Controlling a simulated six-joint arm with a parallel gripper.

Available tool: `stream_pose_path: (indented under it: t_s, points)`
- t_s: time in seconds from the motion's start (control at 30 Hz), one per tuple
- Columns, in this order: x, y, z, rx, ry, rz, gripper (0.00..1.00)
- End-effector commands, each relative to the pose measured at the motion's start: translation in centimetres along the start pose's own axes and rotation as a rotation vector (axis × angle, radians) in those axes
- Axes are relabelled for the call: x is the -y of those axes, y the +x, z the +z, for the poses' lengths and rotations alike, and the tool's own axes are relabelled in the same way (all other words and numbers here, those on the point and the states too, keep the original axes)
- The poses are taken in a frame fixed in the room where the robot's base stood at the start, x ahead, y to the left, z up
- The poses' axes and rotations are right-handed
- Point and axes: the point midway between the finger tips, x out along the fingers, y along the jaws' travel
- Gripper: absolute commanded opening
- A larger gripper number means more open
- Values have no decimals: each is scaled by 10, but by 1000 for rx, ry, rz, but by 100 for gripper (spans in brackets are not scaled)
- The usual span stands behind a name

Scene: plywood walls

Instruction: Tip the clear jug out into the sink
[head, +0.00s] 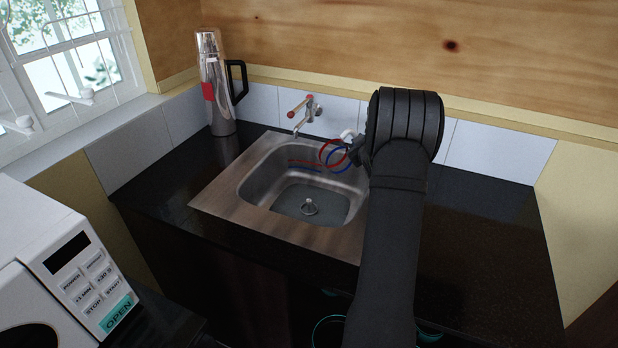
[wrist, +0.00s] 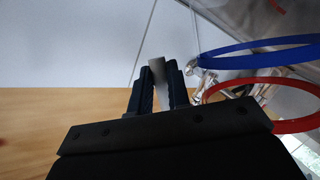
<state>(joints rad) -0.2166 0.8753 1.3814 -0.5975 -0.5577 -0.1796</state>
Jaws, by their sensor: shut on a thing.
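The clear jug (head: 333,164) shows mainly by its red and blue bands, above the right side of the sink (head: 222,198). The bands look slanted, so the jug seems tilted; its clear wall is hard to make out. The bands are larger at the right of the wrist view (wrist: 250,59). My gripper (head: 357,150) is to the right of the jug. In the wrist view my gripper (wrist: 158,88) is shut on a pale grey strip between its fingers, which looks like the jug's handle. I cannot tell whether liquid is in the jug or flowing.
A tap (head: 303,110) with red ends is on the tiled wall behind the sink. A tall metal flask (head: 217,90) with a black handle stands on the dark counter (head: 480,215), back left of the sink. A white microwave (head: 70,275) is at front left. The right counter is clear.

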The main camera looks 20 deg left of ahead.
Motion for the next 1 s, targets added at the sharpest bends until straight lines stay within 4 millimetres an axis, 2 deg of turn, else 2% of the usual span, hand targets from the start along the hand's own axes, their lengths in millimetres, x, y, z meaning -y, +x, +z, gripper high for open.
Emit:
stream_pose_path:
  t_s: [0.37,0.83,1.0]
  points:
    - [-10,8,15,27,130,-53,0]
    - [-26,12,16,56,265,-110,0]
    - [-26,15,22,69,323,-134,0]
